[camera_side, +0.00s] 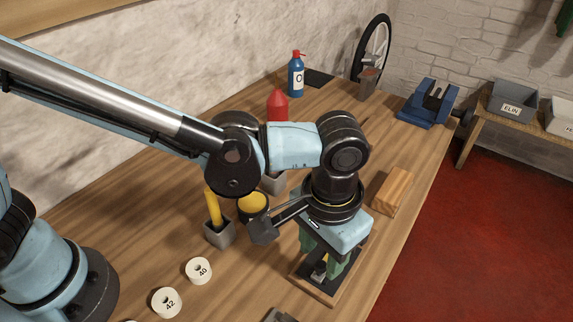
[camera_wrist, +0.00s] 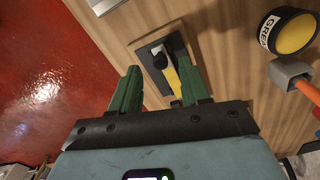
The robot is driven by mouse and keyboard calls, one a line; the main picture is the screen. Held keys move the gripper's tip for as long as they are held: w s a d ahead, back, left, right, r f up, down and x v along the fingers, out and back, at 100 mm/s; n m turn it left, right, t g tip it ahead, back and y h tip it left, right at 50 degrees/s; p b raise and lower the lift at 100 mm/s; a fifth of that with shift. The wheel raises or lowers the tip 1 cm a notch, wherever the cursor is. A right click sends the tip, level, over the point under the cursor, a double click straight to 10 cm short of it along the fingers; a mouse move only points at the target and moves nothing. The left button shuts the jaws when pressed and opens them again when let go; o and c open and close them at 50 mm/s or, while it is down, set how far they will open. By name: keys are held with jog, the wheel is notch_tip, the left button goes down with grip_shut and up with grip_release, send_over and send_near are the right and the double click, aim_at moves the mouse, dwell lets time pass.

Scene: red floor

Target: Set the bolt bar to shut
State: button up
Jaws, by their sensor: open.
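The bolt bar sits on a dark plate (camera_wrist: 147,47) fixed to a wooden board; in the wrist view it shows as a black knob (camera_wrist: 160,61) with a yellow and pale part (camera_wrist: 173,78) beside it. In the side view the plate (camera_side: 328,285) lies under my gripper (camera_side: 322,262), near the bench's front edge, and is partly hidden by it. My gripper (camera_wrist: 159,72) is open, its green fingers on either side of the knob in the wrist view. I see no contact. I cannot tell which position the bar is in.
A grease tin (camera_wrist: 290,32) and a grey holder (camera_side: 219,234) with a yellow handle stand left of my gripper in the side view. A wooden block (camera_side: 392,190) lies to its right. White numbered weights (camera_side: 199,270) lie at front left. A blue vise (camera_side: 430,101) is farther back.

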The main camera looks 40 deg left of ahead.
jog(key=shift+f, duration=1.3)
grip_shut()
